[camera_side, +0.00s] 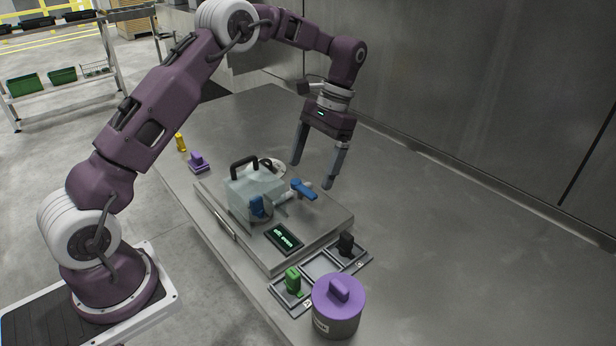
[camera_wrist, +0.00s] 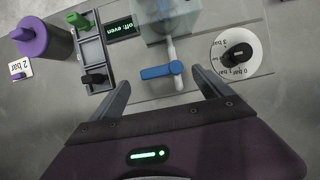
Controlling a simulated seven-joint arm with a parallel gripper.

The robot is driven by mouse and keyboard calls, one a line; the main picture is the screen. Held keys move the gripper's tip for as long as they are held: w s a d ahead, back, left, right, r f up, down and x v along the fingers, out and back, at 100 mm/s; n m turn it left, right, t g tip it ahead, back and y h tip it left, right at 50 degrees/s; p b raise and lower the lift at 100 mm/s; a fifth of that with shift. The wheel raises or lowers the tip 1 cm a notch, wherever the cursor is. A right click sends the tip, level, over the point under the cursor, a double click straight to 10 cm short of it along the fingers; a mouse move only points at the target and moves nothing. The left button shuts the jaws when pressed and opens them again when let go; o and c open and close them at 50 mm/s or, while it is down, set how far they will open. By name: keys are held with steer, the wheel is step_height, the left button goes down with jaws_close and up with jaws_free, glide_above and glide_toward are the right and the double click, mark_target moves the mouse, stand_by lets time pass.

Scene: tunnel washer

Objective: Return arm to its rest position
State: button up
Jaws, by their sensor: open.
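In the wrist view my gripper (camera_wrist: 165,95) also shows open, with nothing between the fingers. The washer unit, a pale translucent box (camera_side: 253,190) with a black handle, sits on a raised grey platform (camera_side: 320,228) to the left of my gripper. A blue-handled valve (camera_side: 303,189) sticks out of its side; it also shows in the wrist view (camera_wrist: 162,71). A small display (camera_side: 284,239) reads "off: even" in the wrist view (camera_wrist: 126,26).
A purple lidded canister (camera_side: 338,305) stands at the table's front corner, beside a tray (camera_side: 320,266) holding a green piece (camera_side: 292,281) and a black piece (camera_side: 346,244). A round dial (camera_wrist: 243,52) with bar marks sits near the box. The table's right side is clear, with a wall behind.

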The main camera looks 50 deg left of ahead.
steer(key=v, duration=0.3)
steer(key=shift+w+r, duration=0.15)
steer(key=shift+r, duration=0.2)
steer(key=s+d+r+t, duration=0.4)
steer(key=s+r+t, duration=0.1)
steer(key=s+r, duration=0.8)
steer(key=s+d+f+t, duration=0.2)
steer(key=s+t, duration=0.3)
steer(key=s, duration=1)
steer(key=shift+s+d+f, duration=0.25)
steer(key=shift+d, duration=0.15)
